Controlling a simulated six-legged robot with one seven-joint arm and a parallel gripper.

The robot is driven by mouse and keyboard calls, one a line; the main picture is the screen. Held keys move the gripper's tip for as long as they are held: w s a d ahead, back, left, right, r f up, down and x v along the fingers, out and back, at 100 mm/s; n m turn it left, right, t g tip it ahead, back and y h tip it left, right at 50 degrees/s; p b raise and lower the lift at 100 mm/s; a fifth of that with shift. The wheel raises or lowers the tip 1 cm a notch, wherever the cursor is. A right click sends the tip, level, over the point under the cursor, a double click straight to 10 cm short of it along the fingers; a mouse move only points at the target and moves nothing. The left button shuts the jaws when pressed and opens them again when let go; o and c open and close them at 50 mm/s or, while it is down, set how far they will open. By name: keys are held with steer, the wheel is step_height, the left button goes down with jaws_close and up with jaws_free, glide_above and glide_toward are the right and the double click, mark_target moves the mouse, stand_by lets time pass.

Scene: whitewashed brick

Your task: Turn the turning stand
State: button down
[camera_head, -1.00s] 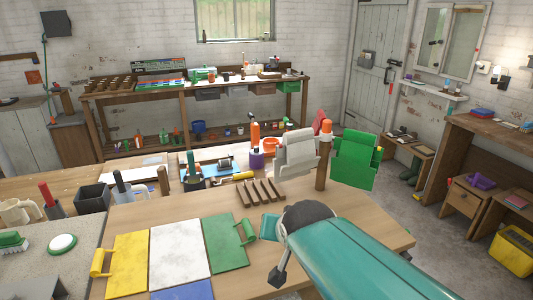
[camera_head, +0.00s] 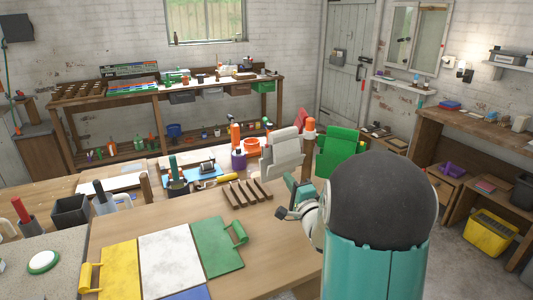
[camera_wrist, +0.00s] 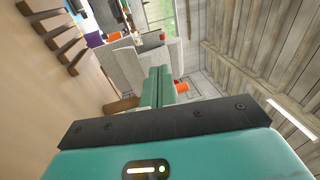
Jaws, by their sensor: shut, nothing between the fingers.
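The turning stand (camera_head: 309,142) is an upright wooden post with an orange top, at the far right part of the wooden table. A whitish panel (camera_head: 283,153) hangs on its left and a green panel (camera_head: 338,150) on its right. In the wrist view the whitish panel (camera_wrist: 122,68) and orange top (camera_wrist: 181,88) lie just beyond my fingers. My gripper (camera_head: 291,184) is shut and empty, in front of the stand. Its teal fingers show together in the wrist view (camera_wrist: 158,84). Whether they touch the stand I cannot tell. My arm hides the post's lower part.
A slatted wooden rack (camera_head: 247,193) lies left of my gripper. Yellow (camera_head: 118,270), white (camera_head: 170,255) and green (camera_head: 217,247) boards lie on the table's front. A purple container (camera_head: 239,160) and a blue tray (camera_head: 205,172) stand behind the rack.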

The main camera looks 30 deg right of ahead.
steer(key=x, duration=1.3)
steer(key=shift+w+r, duration=0.25)
steer(key=shift+w, duration=0.1)
steer(key=shift+w, duration=0.1)
